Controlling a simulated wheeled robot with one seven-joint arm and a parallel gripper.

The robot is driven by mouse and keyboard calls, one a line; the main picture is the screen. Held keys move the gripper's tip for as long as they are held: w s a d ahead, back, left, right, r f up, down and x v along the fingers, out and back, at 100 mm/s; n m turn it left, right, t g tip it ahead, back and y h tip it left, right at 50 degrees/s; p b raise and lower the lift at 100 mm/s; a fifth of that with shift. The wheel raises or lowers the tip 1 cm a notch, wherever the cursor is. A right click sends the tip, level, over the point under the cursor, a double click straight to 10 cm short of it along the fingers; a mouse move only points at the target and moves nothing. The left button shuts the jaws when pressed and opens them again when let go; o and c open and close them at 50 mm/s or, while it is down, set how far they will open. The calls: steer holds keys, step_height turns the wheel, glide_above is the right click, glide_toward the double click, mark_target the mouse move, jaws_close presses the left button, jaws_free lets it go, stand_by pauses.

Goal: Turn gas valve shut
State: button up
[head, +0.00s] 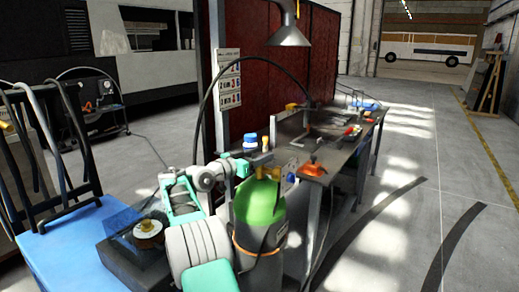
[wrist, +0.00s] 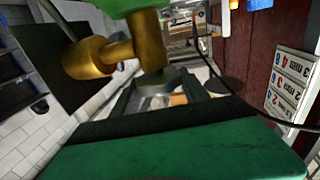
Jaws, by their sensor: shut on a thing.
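The green-topped gas cylinder (head: 260,203) stands upright in the lower middle of the head view, in front of the workbench. Its brass valve (head: 268,172) is on top; in the wrist view the brass valve body (wrist: 115,55) shows large, next to the green cylinder shoulder (wrist: 75,10). My gripper (head: 244,168) is at the valve from the left, with my white and teal arm behind it. In the wrist view my gripper (wrist: 160,88) is shut around the grey end piece of the valve. The exact finger contact is partly hidden.
A workbench (head: 340,140) with tools and an orange item (head: 313,170) stands behind the cylinder. A black hose (head: 245,55) arches above. The floor at the right is open.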

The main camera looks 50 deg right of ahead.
mark_target(253, 157)
steer(key=shift+m+g+p, duration=0.4)
steer(key=shift+g, duration=0.2)
steer(key=shift+r, duration=0.1)
steer(key=o, duration=1.4)
steer(key=shift+d, duration=0.1)
steer(key=a, duration=0.2)
steer(key=w+a, duration=0.1)
steer(key=a, duration=0.4)
steer(key=shift+w+a, duration=0.2)
steer(key=shift+a, duration=0.15)
